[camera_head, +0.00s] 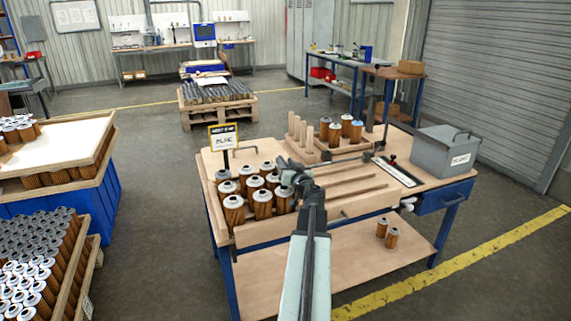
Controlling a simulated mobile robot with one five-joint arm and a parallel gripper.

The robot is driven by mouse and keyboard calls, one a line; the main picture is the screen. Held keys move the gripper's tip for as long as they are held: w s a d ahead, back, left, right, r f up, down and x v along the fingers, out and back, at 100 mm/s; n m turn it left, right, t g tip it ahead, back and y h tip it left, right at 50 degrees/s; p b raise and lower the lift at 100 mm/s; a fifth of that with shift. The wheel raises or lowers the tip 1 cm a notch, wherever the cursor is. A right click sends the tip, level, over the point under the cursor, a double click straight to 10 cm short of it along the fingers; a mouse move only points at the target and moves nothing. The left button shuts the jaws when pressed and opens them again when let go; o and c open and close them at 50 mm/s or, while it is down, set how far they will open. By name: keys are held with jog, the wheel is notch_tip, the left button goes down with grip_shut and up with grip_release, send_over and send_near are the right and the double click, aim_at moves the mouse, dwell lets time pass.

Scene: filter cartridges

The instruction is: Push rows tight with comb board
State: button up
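Filter cartridges (262,204) with orange-brown pleats and pale caps stand upright in rows at the left of a wooden rack on the workbench. Wooden dividers (355,193) run to the right of them, and the lanes there look empty. A wooden piece with several upright fingers (300,131), possibly the comb board, stands behind the rack. My gripper (292,170) is over the rack at the right edge of the cartridge group. My arm hides part of the front lanes. Whether the gripper touches a cartridge or holds anything is too small to tell.
A tray (340,152) behind the rack holds a few more cartridges. A grey lidded box (450,150) and a white strip (398,171) lie right. Crates of cartridges stand left.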

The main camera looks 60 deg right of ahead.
grip_shut()
dwell(1.4)
